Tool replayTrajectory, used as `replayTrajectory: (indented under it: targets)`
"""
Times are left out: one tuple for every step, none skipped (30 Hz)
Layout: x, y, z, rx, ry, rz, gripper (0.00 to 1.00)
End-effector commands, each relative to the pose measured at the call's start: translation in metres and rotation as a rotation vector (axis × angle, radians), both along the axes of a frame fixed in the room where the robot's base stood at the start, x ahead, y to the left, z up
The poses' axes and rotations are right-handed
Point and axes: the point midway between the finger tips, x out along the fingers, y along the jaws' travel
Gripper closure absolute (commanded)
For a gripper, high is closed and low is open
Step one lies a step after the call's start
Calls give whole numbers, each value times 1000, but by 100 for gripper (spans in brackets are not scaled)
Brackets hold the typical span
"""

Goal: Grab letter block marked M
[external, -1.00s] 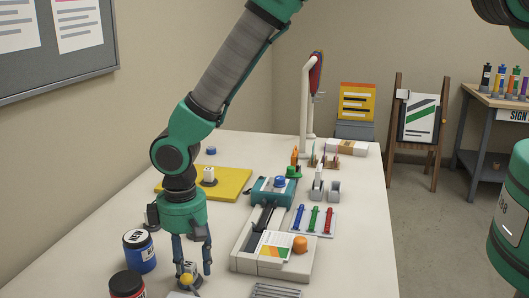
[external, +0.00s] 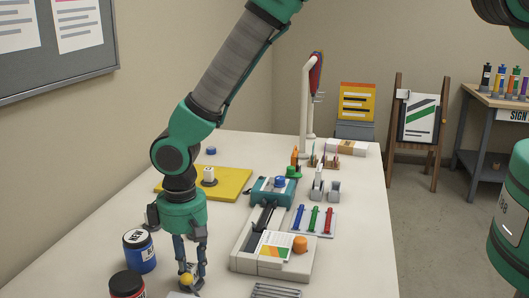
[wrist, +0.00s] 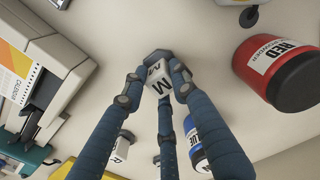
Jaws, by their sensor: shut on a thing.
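My gripper (wrist: 155,88) has three blue-grey fingers and is shut on the block. In the external view my gripper (external: 189,277) points straight down near the front of the white table. I cannot tell whether the block touches the table.
A blue jar (external: 139,251) and a red jar (external: 126,285) stand left of my gripper. A laminator (external: 262,262) with an orange knob is to the right. A yellow board (external: 232,181) with another white block (external: 208,176) lies behind. Bare table (external: 345,230) is at the right.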

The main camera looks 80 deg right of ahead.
Motion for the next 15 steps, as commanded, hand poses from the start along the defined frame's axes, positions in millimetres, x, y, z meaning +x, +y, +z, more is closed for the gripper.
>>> replayTrajectory:
  targets:
    - [0,0,0,0,0,0,100]
    - [0,0,0,0,0,0,100]
    - [0,0,0,0,0,0,100]
    - [0,0,0,0,0,0,100]
    - [0,0,0,0,0,0,100]
    - [0,0,0,0,0,0,100]
    - [0,0,0,0,0,0,100]
    - [0,0,1,0,0,0,100]
    - [0,0,2,0,0,0,100]
    - [0,0,3,0,0,0,100]
    - [0,0,4,0,0,0,100]
    - [0,0,6,0,-1,0,100]
    - [0,0,7,0,-1,0,100]
    - [0,0,9,0,-1,0,100]
    - [1,0,12,0,-2,0,100]
